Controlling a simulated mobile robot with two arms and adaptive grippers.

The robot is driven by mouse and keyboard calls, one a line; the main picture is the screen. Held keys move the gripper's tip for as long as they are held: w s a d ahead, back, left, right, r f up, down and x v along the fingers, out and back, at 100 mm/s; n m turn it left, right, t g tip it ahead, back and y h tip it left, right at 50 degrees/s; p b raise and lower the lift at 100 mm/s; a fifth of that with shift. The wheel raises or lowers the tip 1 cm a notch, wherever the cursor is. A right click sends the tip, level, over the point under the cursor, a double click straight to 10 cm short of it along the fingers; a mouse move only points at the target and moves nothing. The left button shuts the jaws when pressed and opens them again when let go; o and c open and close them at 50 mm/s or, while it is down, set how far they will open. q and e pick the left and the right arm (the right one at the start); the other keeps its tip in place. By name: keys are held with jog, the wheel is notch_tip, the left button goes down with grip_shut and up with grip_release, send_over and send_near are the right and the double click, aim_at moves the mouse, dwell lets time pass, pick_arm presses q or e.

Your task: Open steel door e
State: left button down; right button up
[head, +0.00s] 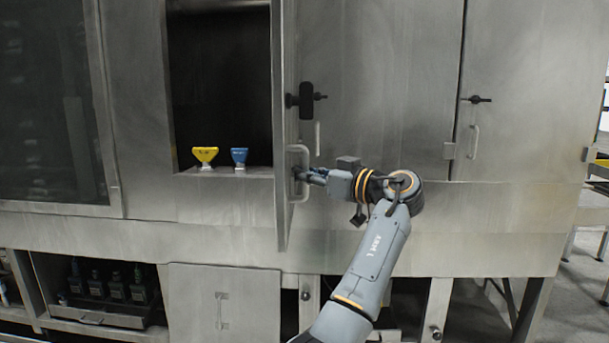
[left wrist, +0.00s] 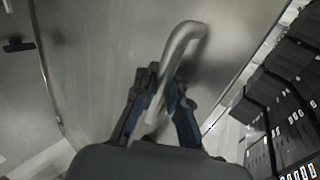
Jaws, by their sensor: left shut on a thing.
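The steel door (head: 285,215) stands swung out from the washer front, seen nearly edge-on, at the right side of a dark opening (head: 220,75). I take it to be door e; no label is readable. Its bar handle (head: 305,158) is on the face turned to the right. My left gripper (head: 301,174) is at the lower part of this handle and shut on it. In the left wrist view, the bent handle (left wrist: 185,42) passes between the two fingers (left wrist: 160,97), with the door's steel face behind it. My right gripper is in neither view.
A yellow scoop-like piece (head: 205,155) and a blue one (head: 239,156) stand on the opening's ledge. A shut steel door (head: 530,90) is to the right. Dark bottles (head: 105,285) stand on a low shelf. Black boxes (left wrist: 285,90) line the wrist view's right side.

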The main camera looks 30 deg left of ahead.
pick_arm(q)
jog(key=c, duration=1.5)
grip_release()
jog(key=shift+s+f, duration=0.15)
jog(key=shift+f, duration=0.2)
jog(key=shift+o, duration=0.8)
jog(key=shift+s+d+r, duration=0.1)
jog(key=shift+r, duration=0.2)
jog(key=s+d, duration=0.1)
jog(key=d, duration=1.1)
jog(key=shift+s, duration=0.4)
